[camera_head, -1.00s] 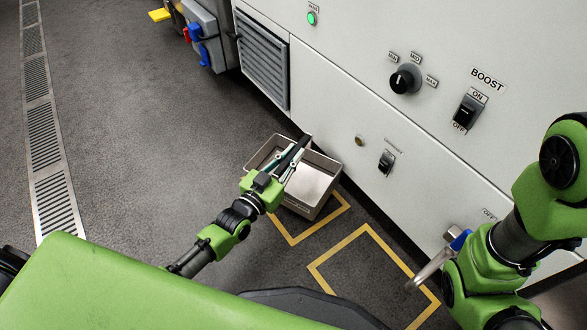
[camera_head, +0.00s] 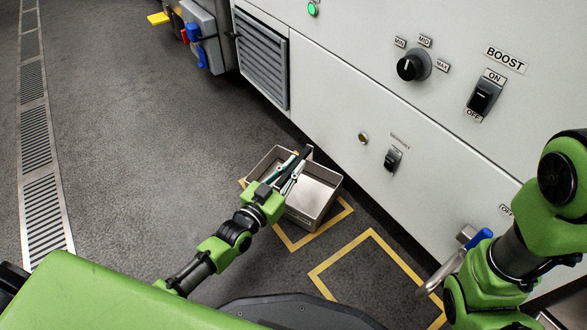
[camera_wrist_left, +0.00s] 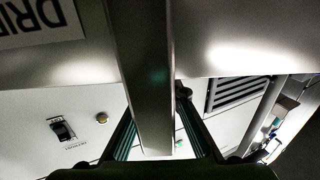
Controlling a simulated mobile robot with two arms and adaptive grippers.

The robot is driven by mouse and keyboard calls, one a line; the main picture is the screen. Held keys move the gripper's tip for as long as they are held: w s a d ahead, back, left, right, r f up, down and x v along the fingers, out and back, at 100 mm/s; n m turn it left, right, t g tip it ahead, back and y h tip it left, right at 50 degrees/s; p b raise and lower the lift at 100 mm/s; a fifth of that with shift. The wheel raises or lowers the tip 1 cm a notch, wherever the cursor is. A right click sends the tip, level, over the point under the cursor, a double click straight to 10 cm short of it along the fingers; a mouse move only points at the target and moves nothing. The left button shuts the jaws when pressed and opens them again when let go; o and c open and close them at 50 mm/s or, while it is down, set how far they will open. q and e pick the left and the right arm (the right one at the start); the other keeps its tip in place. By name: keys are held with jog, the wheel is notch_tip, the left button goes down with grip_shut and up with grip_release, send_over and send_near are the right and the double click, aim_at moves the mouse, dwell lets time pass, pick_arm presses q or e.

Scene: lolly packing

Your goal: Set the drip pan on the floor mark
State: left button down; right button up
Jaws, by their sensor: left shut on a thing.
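The drip pan (camera_head: 318,208) is a grey open metal box in the middle of the head view. It appears over the smaller, left yellow floor mark (camera_head: 292,249), whose lines show at its front, right and a bit at its left corner. I cannot tell whether the pan touches the floor. My left gripper (camera_head: 290,172) is shut on a pan wall. In the left wrist view the pan wall (camera_wrist_left: 145,75) runs between the fingers, and part of a label (camera_wrist_left: 40,20) shows. My right arm is at the right; its gripper is not in view.
A white machine front (camera_head: 350,90) with knob (camera_head: 411,67) and switches stands close behind the pan. A larger yellow mark (camera_head: 341,253) lies empty to the right. A metal spout with a blue handle (camera_head: 478,239) juts out by my right arm. Dark floor is clear to the left.

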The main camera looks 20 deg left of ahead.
aim_at(275, 188)
pick_arm(q)
jog(key=shift+f, duration=0.1)
jog(key=c, duration=2)
grip_release()
jog(key=shift+r, duration=0.2)
jog(key=p+v, duration=0.6)
jog(key=v, duration=0.4)
jog(key=shift+s+a+r, duration=0.1)
jog(key=shift+s, duration=0.25)
jog(key=shift+s+a, duration=0.15)
jog(key=shift+s, duration=0.5)
